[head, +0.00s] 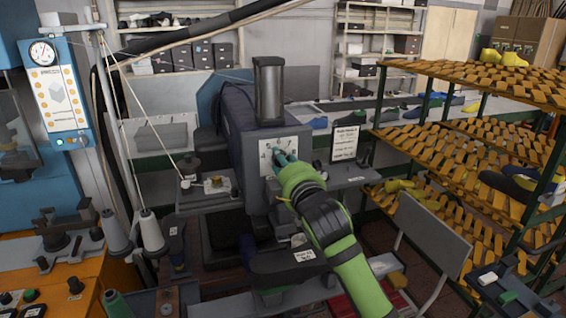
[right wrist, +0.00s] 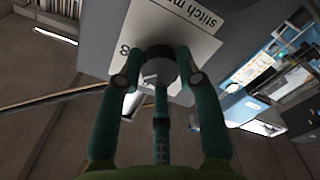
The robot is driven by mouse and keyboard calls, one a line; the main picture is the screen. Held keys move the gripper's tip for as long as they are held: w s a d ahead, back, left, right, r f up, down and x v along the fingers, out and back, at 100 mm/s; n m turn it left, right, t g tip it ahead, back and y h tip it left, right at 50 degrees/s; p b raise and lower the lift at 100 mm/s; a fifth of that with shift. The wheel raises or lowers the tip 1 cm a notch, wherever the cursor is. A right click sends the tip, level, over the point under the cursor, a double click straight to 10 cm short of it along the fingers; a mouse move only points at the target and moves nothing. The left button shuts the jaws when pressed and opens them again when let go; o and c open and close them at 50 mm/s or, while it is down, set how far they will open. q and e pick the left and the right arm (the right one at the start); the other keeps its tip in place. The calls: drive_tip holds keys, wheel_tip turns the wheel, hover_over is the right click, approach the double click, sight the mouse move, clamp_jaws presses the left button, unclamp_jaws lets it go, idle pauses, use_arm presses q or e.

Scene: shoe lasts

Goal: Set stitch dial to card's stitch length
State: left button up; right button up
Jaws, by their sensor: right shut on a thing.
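The stitch dial is a dark knob on a white numbered plate (head: 268,160) on the front of the grey stitching machine (head: 235,140). My right gripper (head: 284,158), with teal fingers on a green arm, is at the plate and shut on the knob. In the right wrist view, the fingertips close around the grey, round dial knob (right wrist: 158,69). The white plate (right wrist: 195,45) behind it shows "stitch m" and an 8. The gripper hides most of the dial and its pointer. The card (head: 345,143) stands upright right of the machine; its text is too small to read. My left gripper is not in view.
A spool and small parts sit on a tray (head: 207,200) left of the dial. White thread cones (head: 152,231) stand further left. An orange shoe rack (head: 480,130) fills the right side. A grey panel (head: 434,234) stands right of my right arm.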

drive_tip(key=shift+m+p, duration=0.3)
drive_tip(key=shift+m, duration=3.3)
drive_tip(key=shift+f, duration=0.1)
drive_tip(key=o, duration=1.1)
drive_tip(key=shift+o, duration=0.2)
drive_tip(key=v, duration=1.2)
